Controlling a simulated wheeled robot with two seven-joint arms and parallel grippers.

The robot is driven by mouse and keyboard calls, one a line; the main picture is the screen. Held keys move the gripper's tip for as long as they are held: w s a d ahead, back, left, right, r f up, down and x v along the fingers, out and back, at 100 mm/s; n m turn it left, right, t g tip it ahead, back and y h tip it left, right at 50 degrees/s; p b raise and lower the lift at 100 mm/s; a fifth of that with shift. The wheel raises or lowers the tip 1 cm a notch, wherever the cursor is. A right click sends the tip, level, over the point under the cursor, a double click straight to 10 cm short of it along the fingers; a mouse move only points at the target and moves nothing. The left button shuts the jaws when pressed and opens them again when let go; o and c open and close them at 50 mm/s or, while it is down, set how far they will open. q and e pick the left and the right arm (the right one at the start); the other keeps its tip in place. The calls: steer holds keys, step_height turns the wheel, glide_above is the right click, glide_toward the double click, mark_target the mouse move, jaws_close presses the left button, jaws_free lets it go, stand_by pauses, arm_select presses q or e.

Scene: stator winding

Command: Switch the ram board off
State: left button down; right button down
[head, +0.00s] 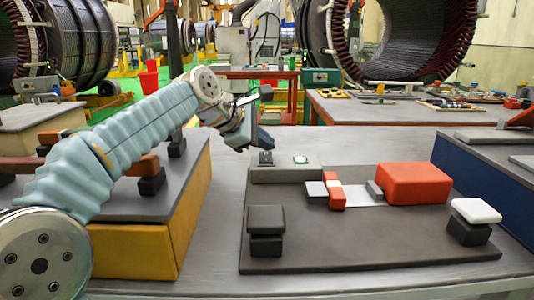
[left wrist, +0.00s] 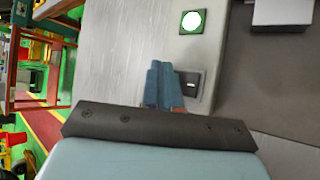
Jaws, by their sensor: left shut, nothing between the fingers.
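The ram board (head: 340,245) is a dark plate on the grey table. A raised grey strip (head: 290,175) at its back left carries a small black switch (head: 266,158) and a square lamp (head: 301,160). In the left wrist view the lamp (left wrist: 192,21) glows green. The switch (left wrist: 192,83) there is a dark square with a pale mark, partly hidden by my fingers. My left gripper (head: 264,146) is shut and empty, its blue fingertips (left wrist: 163,88) right beside the switch. I cannot tell whether they touch it. My right gripper is not in view.
A red block (head: 413,183), a small red-and-white piece (head: 335,194), a black-topped post (head: 266,228) and a white-topped post (head: 474,210) stand on the plate. A yellow-sided fixture (head: 150,240) is at left, a blue-sided one (head: 480,180) at right.

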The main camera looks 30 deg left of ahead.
mark_target(264, 157)
arm_select(q)
steer(key=shift+f, duration=0.35)
stand_by(0.5)
steer(key=shift+r+p, duration=0.75)
steer(key=shift+r, duration=0.1)
step_height(264, 157, up, 2)
steer(key=shift+s+d+r+p, duration=0.1)
steer(key=shift+s+d+p, duration=0.05)
steer(key=shift+p, duration=0.35)
steer(key=shift+r, duration=0.3)
steer(key=shift+s+d+r, duration=0.1)
steer(key=shift+s+r, duration=0.1)
steer(key=shift+r, duration=0.8)
